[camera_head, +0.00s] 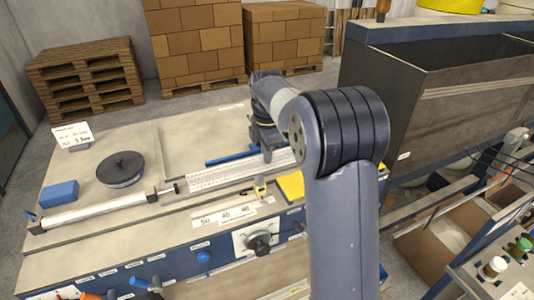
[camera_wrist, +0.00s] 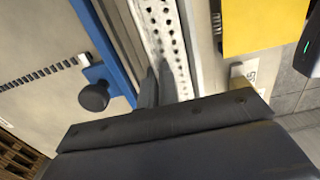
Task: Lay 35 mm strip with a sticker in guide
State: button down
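My gripper (camera_head: 267,152) points down over the perforated pale rail (camera_head: 225,176) on the bench. In the wrist view, its narrow dark fingers (camera_wrist: 160,88) are close together over the perforated rail (camera_wrist: 163,35). I cannot tell whether they are shut or whether anything thin is between them. A blue guide bar (camera_head: 233,158) lies along the rail's far side; in the wrist view the blue bar (camera_wrist: 108,45) has a black knob (camera_wrist: 93,96) beside it. I cannot make out a separate strip or a sticker on one.
A yellow sheet (camera_head: 291,186) lies right of the gripper, near a plate with size numbers (camera_head: 225,214). A black disc (camera_head: 120,168), a blue block (camera_head: 60,193) and a long pale roller (camera_head: 100,211) are at the left. A dark open bin (camera_head: 455,90) stands at the right.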

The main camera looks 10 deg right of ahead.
jog(key=c, duration=2.1)
grip_release()
jog(key=shift+s+f, duration=0.2)
jog(key=shift+f, duration=0.45)
jog(key=o, duration=0.5)
jog(key=shift+s+r, duration=0.1)
jog(key=shift+s, duration=0.1)
jog(key=shift+w+r, duration=0.35)
jog(key=shift+r, duration=0.2)
jog(key=shift+w+r, duration=0.3)
jog(key=shift+r, duration=0.25)
jog(key=shift+s+r, duration=0.2)
jog(key=shift+r, duration=1.85)
